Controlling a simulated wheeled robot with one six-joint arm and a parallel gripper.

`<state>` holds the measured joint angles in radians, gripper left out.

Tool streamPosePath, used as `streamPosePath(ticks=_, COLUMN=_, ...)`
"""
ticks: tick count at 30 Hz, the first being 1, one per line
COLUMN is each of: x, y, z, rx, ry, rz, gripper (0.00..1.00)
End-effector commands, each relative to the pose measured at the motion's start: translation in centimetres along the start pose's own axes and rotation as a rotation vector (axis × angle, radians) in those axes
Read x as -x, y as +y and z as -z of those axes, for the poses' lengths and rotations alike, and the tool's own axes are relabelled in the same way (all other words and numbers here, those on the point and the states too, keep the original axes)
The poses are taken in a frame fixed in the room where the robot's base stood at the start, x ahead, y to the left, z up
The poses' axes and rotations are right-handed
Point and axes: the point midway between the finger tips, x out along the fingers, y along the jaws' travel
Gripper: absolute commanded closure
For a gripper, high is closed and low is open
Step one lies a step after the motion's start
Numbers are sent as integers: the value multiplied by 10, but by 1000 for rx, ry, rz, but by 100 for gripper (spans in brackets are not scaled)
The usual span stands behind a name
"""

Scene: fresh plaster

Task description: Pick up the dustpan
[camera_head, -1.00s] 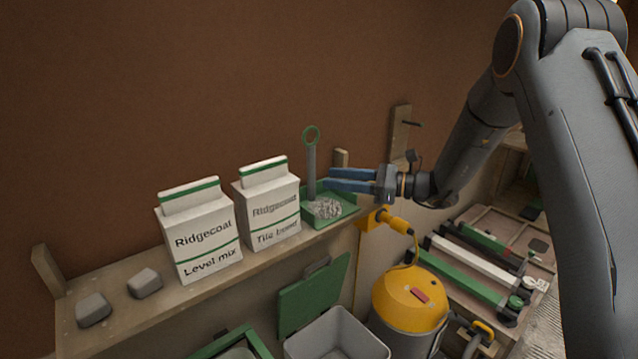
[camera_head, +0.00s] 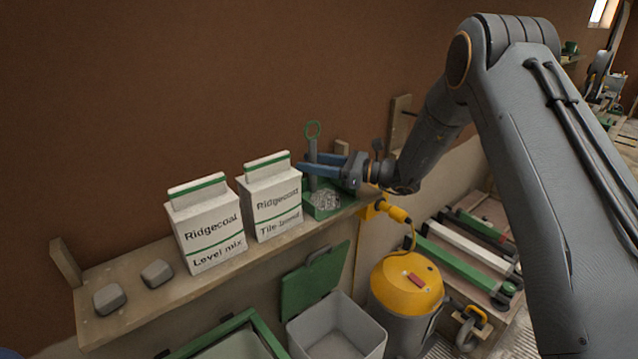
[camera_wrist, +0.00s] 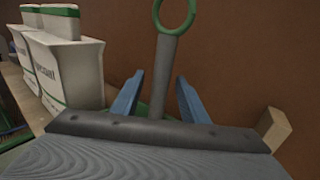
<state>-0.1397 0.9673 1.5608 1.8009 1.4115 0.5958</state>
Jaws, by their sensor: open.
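The dustpan (camera_head: 318,211) sits on the wooden shelf, right of the two white cartons. It has a green pan with grey debris in it and an upright grey handle (camera_head: 312,152) topped by a green ring. My gripper (camera_head: 305,165) reaches in from the right with its blue fingers at the handle. In the wrist view the handle (camera_wrist: 163,75) stands between the two open fingers of my gripper (camera_wrist: 160,98), with a gap on each side. Most of the pan is hidden there behind my gripper body.
Two Ridgecoat cartons (camera_head: 208,232) (camera_head: 272,205) stand on the shelf (camera_head: 140,312) close left of the dustpan. Two grey blocks (camera_head: 110,298) (camera_head: 157,273) lie at its left end. A wooden block (camera_wrist: 273,128) is right of my fingers. A yellow vacuum (camera_head: 408,285) and grey bin (camera_head: 338,335) stand below.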

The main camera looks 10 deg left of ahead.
Motion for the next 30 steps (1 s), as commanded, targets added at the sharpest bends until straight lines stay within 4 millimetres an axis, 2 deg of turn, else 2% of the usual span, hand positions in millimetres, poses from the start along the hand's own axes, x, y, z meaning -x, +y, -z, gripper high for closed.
streamPosePath(ticks=2, x=0, y=0, z=0, rx=0, ry=0, rz=0, gripper=60)
streamPosePath(ticks=9, x=1, y=0, z=0, rx=0, ry=0, rz=0, gripper=98)
streamPosePath(ticks=10, x=1, y=0, z=0, rx=0, ry=0, rz=0, gripper=100)
streamPosePath(ticks=22, x=1, y=0, z=-4, rx=2, ry=-1, rz=0, gripper=100)
streamPosePath(ticks=30, x=1, y=0, z=-27, rx=4, ry=-1, rz=-1, gripper=100)
